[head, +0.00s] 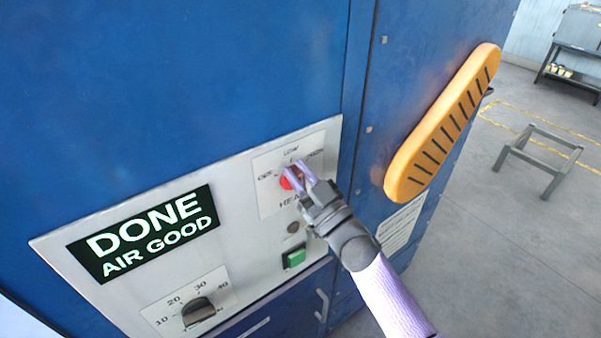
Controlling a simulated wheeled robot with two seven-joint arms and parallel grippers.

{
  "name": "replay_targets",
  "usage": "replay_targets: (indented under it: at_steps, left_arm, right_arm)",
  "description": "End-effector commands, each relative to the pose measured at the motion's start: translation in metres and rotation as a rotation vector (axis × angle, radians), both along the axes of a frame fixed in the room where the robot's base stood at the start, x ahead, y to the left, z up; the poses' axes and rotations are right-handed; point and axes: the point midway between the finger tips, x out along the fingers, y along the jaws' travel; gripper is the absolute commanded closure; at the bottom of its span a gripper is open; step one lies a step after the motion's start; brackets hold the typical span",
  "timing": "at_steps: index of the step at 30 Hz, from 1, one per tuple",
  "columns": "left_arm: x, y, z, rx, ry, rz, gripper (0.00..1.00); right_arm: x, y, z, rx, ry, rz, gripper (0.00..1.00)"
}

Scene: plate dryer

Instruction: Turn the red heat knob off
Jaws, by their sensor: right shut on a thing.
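The red heat knob (286,182) sits on a white plate marked OFF, LOW, HIGH and HEAT, on the grey control panel (245,240) of the blue machine. My right gripper (294,175) reaches in from the lower right and is shut on the knob. Its fingers hide much of the knob, so I cannot tell which mark it points to. My left gripper is out of view.
A black display (143,235) reads DONE, AIR GOOD. A black timer knob (198,312) and a green button (295,257) are on the panel. An orange slotted piece (441,124) stands out to the right. Open floor and a low grey frame (538,160) lie beyond.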

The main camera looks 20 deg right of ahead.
Motion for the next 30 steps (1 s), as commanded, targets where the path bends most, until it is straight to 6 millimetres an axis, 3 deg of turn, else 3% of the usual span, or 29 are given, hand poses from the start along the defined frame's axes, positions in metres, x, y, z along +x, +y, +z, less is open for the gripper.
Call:
replay_targets:
  at_steps: [1,18,30]
  left_arm:
    - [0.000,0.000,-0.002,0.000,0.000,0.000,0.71]
    - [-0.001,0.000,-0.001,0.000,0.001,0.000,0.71]
    - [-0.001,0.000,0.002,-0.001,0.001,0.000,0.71]
  right_arm:
    - [-0.001,0.001,-0.009,-0.041,0.009,-0.002,1.00]
    - [-0.004,0.010,-0.015,-0.538,-0.169,-0.003,1.00]
    - [-0.006,0.013,-0.019,-0.777,-0.257,-0.005,1.00]
